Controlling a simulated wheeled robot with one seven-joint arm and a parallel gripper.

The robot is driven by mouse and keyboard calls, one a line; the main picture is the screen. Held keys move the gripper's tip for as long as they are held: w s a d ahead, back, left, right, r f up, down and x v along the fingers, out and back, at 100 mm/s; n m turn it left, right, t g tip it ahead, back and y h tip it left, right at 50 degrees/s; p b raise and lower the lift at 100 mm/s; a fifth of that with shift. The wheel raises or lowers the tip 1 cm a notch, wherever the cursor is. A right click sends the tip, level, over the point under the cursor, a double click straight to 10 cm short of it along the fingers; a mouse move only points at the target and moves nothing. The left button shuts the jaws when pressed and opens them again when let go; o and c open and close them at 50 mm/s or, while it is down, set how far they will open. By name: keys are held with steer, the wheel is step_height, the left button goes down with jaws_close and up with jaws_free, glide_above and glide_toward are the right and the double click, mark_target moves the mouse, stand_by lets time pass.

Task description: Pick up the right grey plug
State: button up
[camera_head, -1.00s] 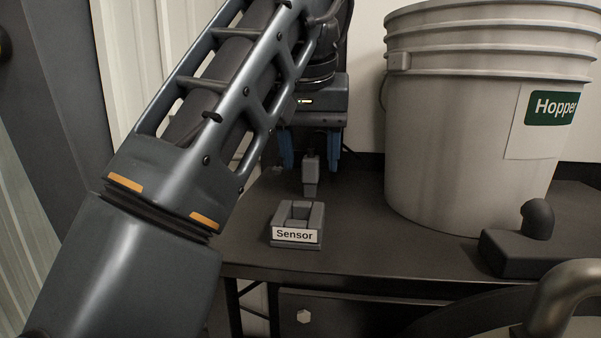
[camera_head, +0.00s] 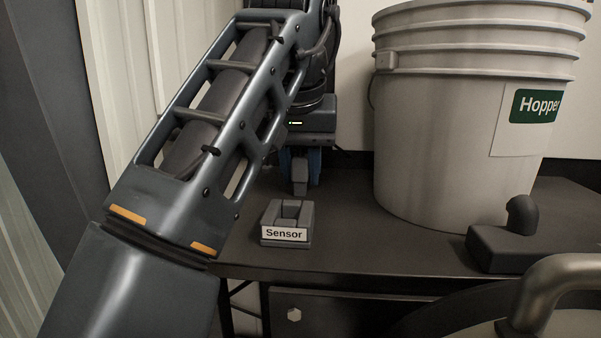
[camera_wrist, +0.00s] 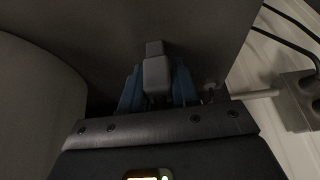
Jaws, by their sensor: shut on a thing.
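A grey plug (camera_head: 300,176) is between the blue fingers of my gripper (camera_head: 300,168), behind the Sensor holder in the head view. In the wrist view the grey plug (camera_wrist: 156,72) sits between the two blue fingers of my gripper (camera_wrist: 157,88), which are closed on its sides. The plug's narrower end points away from the gripper. I cannot tell whether it touches the table. No second grey plug can be made out.
A grey holder labelled Sensor (camera_head: 286,234) stands near the front edge of the dark table (camera_head: 350,245). A large grey Hopper bucket (camera_head: 440,130) stands to the right, with a dark block with a knob (camera_head: 510,248) in front.

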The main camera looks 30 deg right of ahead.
jaws_close()
